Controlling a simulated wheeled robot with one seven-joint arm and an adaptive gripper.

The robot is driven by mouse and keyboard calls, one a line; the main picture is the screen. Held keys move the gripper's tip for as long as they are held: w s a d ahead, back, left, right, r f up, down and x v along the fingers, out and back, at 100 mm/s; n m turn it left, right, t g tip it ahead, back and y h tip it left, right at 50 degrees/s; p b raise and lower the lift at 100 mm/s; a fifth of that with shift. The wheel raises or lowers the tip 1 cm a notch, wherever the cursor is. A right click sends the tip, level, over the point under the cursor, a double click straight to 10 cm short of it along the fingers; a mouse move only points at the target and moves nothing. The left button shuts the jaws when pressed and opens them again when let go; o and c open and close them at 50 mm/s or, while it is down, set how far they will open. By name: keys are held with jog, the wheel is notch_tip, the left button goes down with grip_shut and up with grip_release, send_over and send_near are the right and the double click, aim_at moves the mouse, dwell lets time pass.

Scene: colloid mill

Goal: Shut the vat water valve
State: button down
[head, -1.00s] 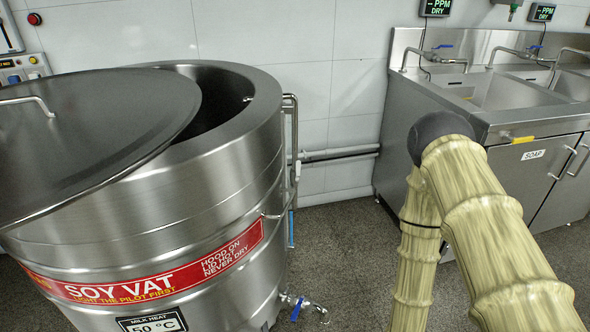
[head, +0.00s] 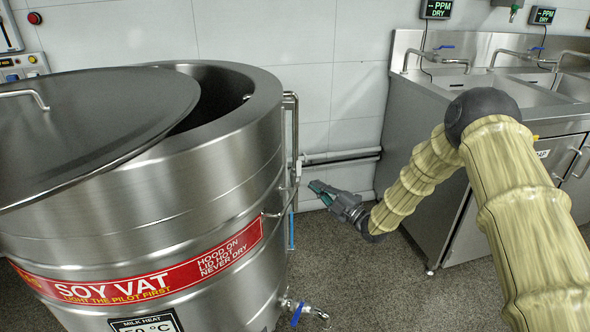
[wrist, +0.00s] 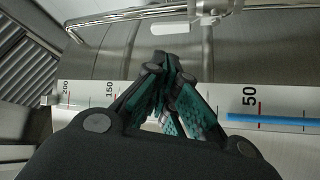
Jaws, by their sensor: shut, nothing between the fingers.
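The soy vat (head: 215,195), a large steel drum with a red label band, fills the left of the head view. A steel pipe (head: 294,115) runs down its right side, with a small pale lever-like part (head: 298,170) on it. A similar white part (wrist: 172,29) hangs by the pipe in the wrist view; I cannot tell for sure that it is the water valve's handle. A blue-handled tap (head: 298,312) sits low on the vat. My gripper (head: 318,192) is shut and empty, right of the pipe and apart from it. Its fingers also show in the wrist view (wrist: 166,66).
A scale strip (wrist: 275,106) with a blue bar (wrist: 270,122) runs along the vat wall. The vat's lid (head: 90,120) lies partly over its top. A wall pipe (head: 342,155) runs behind my gripper. A steel sink cabinet (head: 455,190) stands right. Floor between is clear.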

aim_at(299, 168)
jog(key=shift+w+r+n+y, duration=0.25)
jog(key=shift+r+n+y, duration=0.15)
jog(key=shift+r, duration=0.3)
jog(key=shift+a, duration=0.15)
jog(key=x, duration=1)
jog(key=shift+f+b, duration=0.15)
jog(key=shift+b, duration=0.25)
